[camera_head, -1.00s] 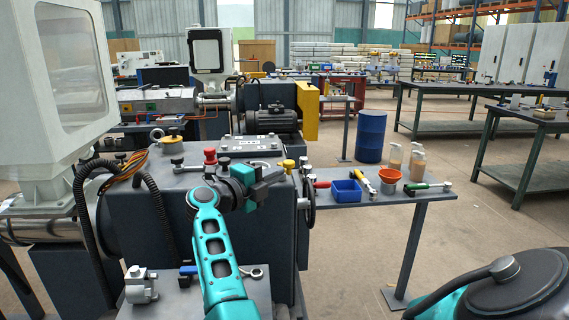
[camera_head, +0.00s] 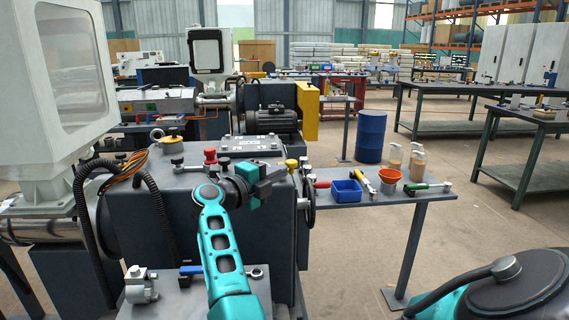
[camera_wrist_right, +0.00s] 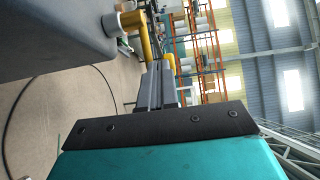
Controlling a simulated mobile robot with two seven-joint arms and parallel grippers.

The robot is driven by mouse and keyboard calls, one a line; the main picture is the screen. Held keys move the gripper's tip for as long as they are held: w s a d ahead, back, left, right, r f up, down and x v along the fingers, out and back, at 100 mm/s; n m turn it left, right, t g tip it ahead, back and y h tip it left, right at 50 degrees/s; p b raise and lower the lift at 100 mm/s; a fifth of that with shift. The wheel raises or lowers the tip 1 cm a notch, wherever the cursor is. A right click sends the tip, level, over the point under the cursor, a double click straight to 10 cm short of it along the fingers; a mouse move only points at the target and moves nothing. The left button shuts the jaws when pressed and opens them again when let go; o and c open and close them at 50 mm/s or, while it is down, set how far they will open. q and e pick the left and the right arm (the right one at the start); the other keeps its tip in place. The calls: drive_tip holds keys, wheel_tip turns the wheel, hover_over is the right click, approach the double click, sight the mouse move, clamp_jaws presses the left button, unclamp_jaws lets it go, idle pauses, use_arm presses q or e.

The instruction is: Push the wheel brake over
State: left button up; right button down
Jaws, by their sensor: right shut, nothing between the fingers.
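The black handwheel (camera_head: 308,194) is on the right side of the dark machine housing, seen nearly edge-on. A short lever with a yellow knob (camera_head: 290,165) stands at the housing's top right edge, just above the wheel; I take it for the wheel brake, though the frames do not confirm this. My right gripper (camera_head: 284,172) is shut and empty, pointing right over the housing top, with its tips close to the yellow knob. I cannot tell whether they touch. In the right wrist view, the closed fingers (camera_wrist_right: 156,82) point toward a yellow part (camera_wrist_right: 144,45). My left gripper is out of view.
A red knob (camera_head: 210,155) stands on the housing top behind my arm. A grey side table (camera_head: 370,196) to the right holds a blue bin (camera_head: 346,191), an orange funnel (camera_head: 390,180) and tools. Open floor lies right of that table.

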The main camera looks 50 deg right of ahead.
drive_tip(key=shift+w+d, duration=0.2)
drive_tip(key=shift+d, duration=1.35)
drive_tip(key=shift+w+d, duration=0.15)
drive_tip(key=shift+d, duration=1.35)
drive_tip(key=shift+b, duration=0.3)
drive_tip(key=a, duration=0.1)
drive_tip(key=w+a, duration=0.2)
drive_tip(key=shift+a+b, duration=0.35)
drive_tip(key=shift+b, duration=0.05)
drive_tip(key=b, duration=0.1)
approach(291, 165)
drive_tip(key=shift+w+a+f, duration=0.2)
drive_tip(key=shift+w+a, duration=0.45)
drive_tip(key=shift+w+a+f, duration=0.25)
drive_tip(key=shift+w+a, duration=0.35)
drive_tip(key=shift+a, duration=0.05)
drive_tip(key=shift+w+a+f, duration=0.2)
drive_tip(key=shift+w+a, duration=0.45)
drive_tip(key=shift+s+f, duration=0.1)
